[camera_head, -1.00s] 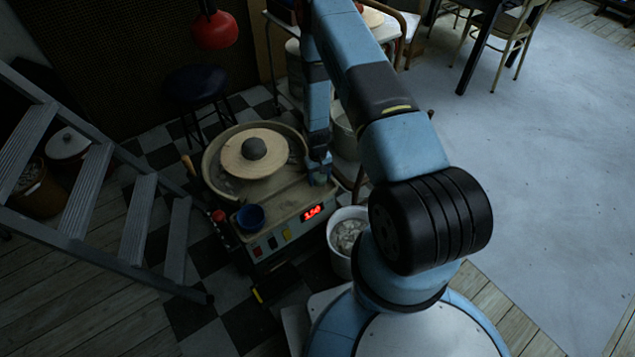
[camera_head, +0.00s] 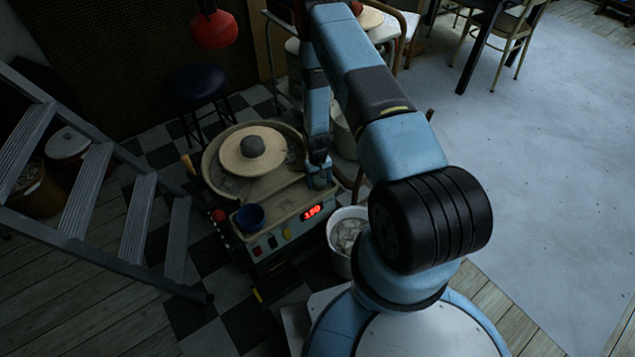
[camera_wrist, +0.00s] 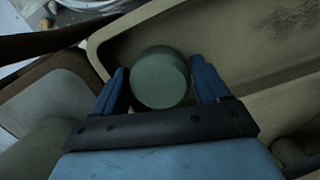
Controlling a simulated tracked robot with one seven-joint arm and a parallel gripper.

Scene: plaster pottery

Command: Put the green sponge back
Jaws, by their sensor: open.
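The green sponge (camera_wrist: 160,78) is a round, thick disc in the wrist view. It sits between the two blue fingers of my gripper (camera_wrist: 163,88), with a narrow gap visible beside the fingers, at the edge of the wheel's tan tray (camera_wrist: 115,45). My gripper is open around it. In the head view my gripper (camera_head: 319,178) is low over the right front corner of the pottery wheel's tray (camera_head: 285,200); the sponge cannot be made out there, hidden by the gripper.
The wheel head (camera_head: 235,160) carries a lump of clay (camera_head: 252,146). A blue bowl (camera_head: 250,217) stands on the tray's front left. A white bucket (camera_head: 345,232) stands right of the wheel. A metal step ladder (camera_head: 90,190) is at left, a dark stool (camera_head: 195,85) behind.

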